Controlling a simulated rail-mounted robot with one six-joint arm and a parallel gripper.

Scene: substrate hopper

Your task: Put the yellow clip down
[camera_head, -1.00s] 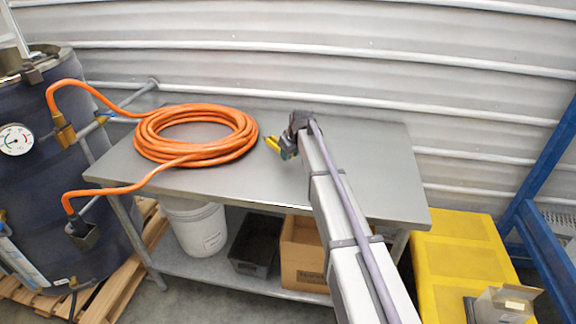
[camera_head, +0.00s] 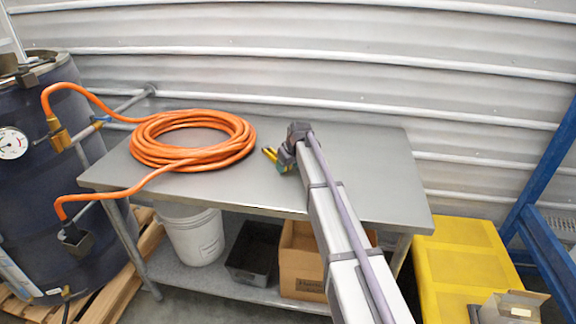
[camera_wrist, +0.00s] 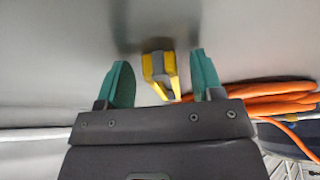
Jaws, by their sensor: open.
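The yellow clip (camera_wrist: 160,72), yellow with a grey middle, sits between the two teal fingers of my gripper (camera_wrist: 161,58) in the wrist view. A gap shows on each side of it, so neither finger touches it. My gripper is open. In the head view the clip (camera_head: 269,154) is a small yellow shape at the left side of my gripper (camera_head: 281,158), over the grey metal table (camera_head: 375,165). The clip seems to rest on the table top, with a dark shadow beside it. My gripper partly hides it in the head view.
A coiled orange hose (camera_head: 192,159) lies on the table just left of the clip and runs to a dark blue drum (camera_head: 40,190). A corrugated wall (camera_head: 300,65) stands behind. The table's right side is clear. A yellow container (camera_head: 465,265) stands at the lower right.

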